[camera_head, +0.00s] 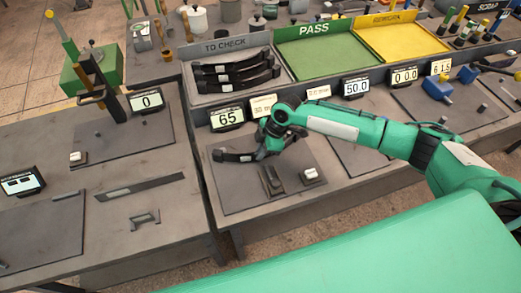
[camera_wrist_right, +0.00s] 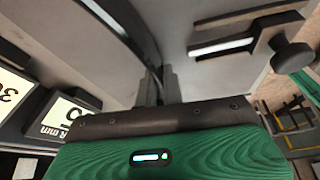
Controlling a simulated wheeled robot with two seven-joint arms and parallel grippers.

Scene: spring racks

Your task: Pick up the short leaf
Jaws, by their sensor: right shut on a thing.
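My right gripper (camera_head: 264,153) is low over the grey plate at the middle bench. It is shut on a dark, slightly curved leaf (camera_head: 232,156), whose one end sticks out to the left; the gripper hides the rest. In the right wrist view the leaf (camera_wrist_right: 122,25) runs up and away from between the fingers (camera_wrist_right: 155,88). I cannot tell whether it touches the plate. My left gripper is not in view.
A dark fixture (camera_head: 271,181) and a small white-topped block (camera_head: 311,176) stand on the plate just in front of the gripper. Displays (camera_head: 227,118) line the bench behind it. The green PASS tray (camera_head: 318,53) and a yellow tray (camera_head: 402,38) are empty.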

